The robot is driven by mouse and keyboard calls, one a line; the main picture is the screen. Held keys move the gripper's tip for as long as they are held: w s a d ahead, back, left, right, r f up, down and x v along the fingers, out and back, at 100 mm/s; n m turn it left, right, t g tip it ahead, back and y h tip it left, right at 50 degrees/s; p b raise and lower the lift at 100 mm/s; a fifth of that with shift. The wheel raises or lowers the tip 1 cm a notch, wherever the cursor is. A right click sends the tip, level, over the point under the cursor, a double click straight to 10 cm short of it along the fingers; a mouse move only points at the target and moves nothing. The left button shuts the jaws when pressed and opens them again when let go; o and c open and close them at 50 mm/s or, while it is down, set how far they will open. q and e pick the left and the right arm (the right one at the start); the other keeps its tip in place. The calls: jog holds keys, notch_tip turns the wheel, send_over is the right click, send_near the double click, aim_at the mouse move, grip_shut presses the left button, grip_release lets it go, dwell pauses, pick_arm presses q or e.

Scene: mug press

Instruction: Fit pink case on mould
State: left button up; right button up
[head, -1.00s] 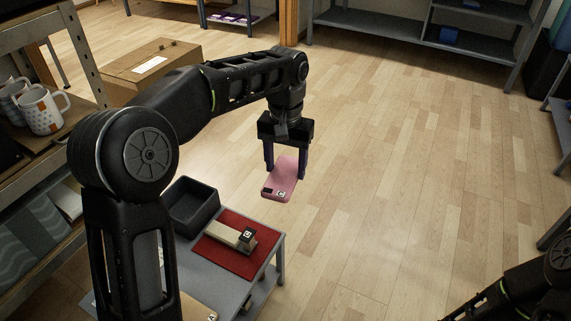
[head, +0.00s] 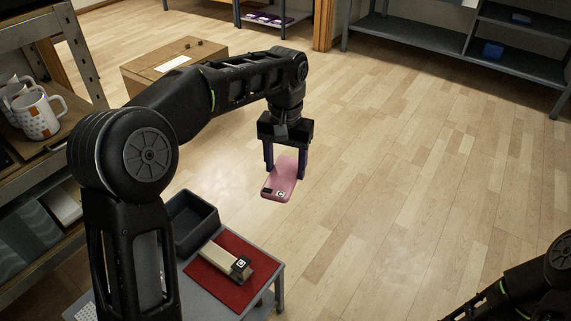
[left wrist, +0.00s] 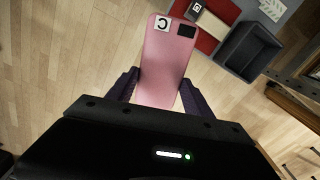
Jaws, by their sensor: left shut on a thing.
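My left gripper (head: 286,164) is shut on the pink case (head: 281,187) and holds it in the air, beyond the table's edge. The case has a dark camera patch and a small tag marked C; it also shows in the left wrist view (left wrist: 168,68) between the fingers. The mould (head: 224,260), a pale block with a dark end marked C, lies on a red mat (head: 213,284) on the small grey table, below and left of the case. It shows partly in the left wrist view (left wrist: 195,10). Part of my right arm shows at lower right; its gripper is out of view.
A dark open bin (head: 190,222) stands on the table (head: 259,297) behind the mat. A shelf with white mugs (head: 38,115) is at the left, with a cardboard box (head: 165,65) behind. The floor to the right is clear.

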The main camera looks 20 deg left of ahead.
pick_arm(q)
jog(key=shift+w+a+f, duration=0.25)
jog(key=shift+a, duration=0.05)
jog(key=shift+a+f+n, duration=0.2)
jog(key=shift+f+n, duration=0.05)
jog(key=shift+n, duration=0.05)
jog(key=s+a+f+n+p, duration=0.2)
jog(key=a+f+n+p, duration=0.3)
jog(key=a+f, duration=0.5)
jog(key=n+p, duration=0.3)
jog(key=n, duration=0.6)
send_over(215, 252)
notch_tip(215, 252, down, 10)
jog(key=shift+s+f, duration=0.1)
jog(key=shift+f, duration=0.1)
notch_tip(215, 252, down, 4)
jog(key=b, duration=0.2)
jog(key=shift+b, duration=0.35)
jog(key=shift+f+b, duration=0.5)
jog(key=shift+f, duration=0.35)
